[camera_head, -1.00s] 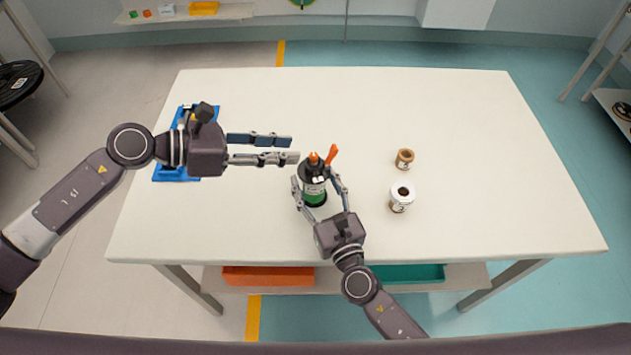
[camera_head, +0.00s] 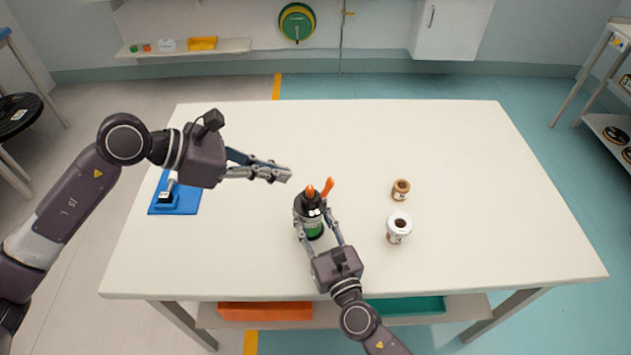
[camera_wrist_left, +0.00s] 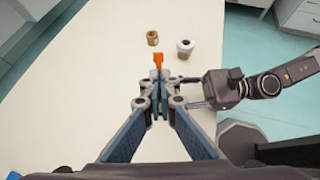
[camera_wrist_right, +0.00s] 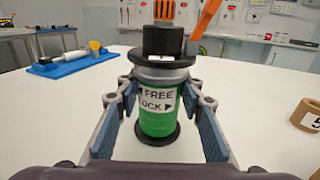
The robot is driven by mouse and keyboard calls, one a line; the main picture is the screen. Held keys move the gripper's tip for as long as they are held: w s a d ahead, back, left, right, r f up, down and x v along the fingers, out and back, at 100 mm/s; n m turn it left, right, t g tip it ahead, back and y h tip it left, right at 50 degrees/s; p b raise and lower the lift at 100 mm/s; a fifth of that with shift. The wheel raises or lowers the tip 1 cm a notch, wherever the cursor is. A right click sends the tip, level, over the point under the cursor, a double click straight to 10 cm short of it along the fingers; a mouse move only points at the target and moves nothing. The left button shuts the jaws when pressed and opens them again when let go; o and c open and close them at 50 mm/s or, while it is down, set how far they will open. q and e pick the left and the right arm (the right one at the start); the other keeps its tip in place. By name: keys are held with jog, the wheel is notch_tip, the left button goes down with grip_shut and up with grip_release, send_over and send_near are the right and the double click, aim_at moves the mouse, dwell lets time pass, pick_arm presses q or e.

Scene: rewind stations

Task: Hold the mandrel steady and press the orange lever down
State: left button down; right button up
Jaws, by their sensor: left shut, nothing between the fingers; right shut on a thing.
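The mandrel (camera_head: 312,226) is an upright black and green cylinder near the table's front middle. In the right wrist view its body (camera_wrist_right: 158,108) bears a white FREE/LOCK label. Its orange lever (camera_head: 327,187) stands raised, leaning right; it also shows in the right wrist view (camera_wrist_right: 207,17) and left wrist view (camera_wrist_left: 158,58). My right gripper (camera_head: 316,222) is shut on the mandrel's body from the front. My left gripper (camera_head: 287,175) is shut and empty, up and left of the lever in the head view. Its fingertips (camera_wrist_left: 158,84) appear just below the lever in the left wrist view.
A brown roll (camera_head: 401,189) and a white roll (camera_head: 398,229) stand on the table (camera_head: 480,260) to the right of the mandrel. A blue-based device (camera_head: 180,202) sits at the table's left edge. The table's back half is clear.

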aim_at(328, 184)
pick_arm(q)
jog(key=shift+w+a+r, duration=0.1)
jog(key=shift+a+r, duration=0.05)
jog(key=x, duration=1)
